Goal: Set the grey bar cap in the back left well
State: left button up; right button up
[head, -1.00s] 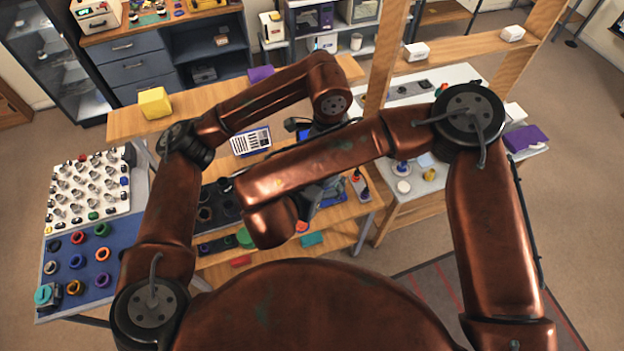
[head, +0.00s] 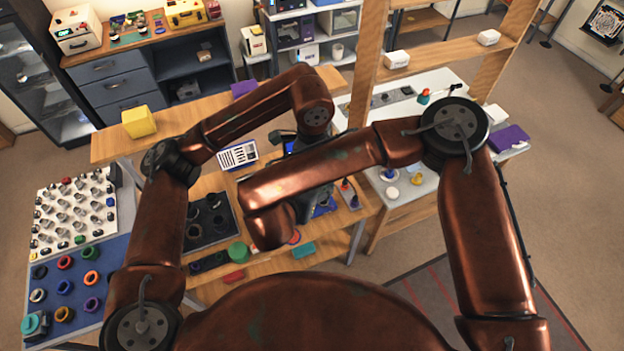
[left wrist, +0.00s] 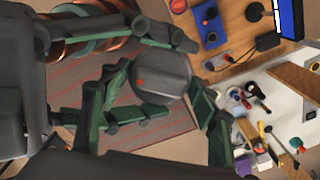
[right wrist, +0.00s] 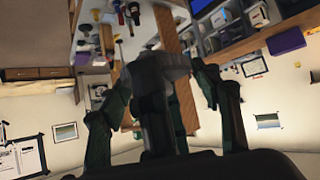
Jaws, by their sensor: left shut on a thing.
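The grey bar cap (left wrist: 160,75), a round dark grey piece with a small red mark, is in my left gripper (left wrist: 158,105), whose green fingers are shut on it. My right gripper (left wrist: 150,82) reaches in from the left of that view, its fingers spread around the cap. In the right wrist view my right gripper (right wrist: 160,95) is open, with the grey cap (right wrist: 158,66) between its fingers; contact cannot be told. In the head view my arms hide both grippers and the cap. A black tray with round wells (head: 205,244) sits on the wooden bench.
A blue mat (head: 105,250) with coloured rings and a white board (head: 100,212) with small parts lie at the left. A green round piece (head: 238,252) is near the tray. A pale table (head: 425,165) stands at the right. A yellow block (head: 139,121) sits behind.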

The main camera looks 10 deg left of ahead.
pick_arm(q)
jog(key=shift+s+d, duration=0.1)
jog(key=shift+d, duration=0.05)
pick_arm(e)
jog(key=shift+a, duration=0.1)
jog(key=c, duration=0.5)
pick_arm(q)
jog(key=o, duration=1.2)
pick_arm(e)
jog(key=shift+c, duration=0.2)
pick_arm(q)
jog(key=shift+r, duration=0.15)
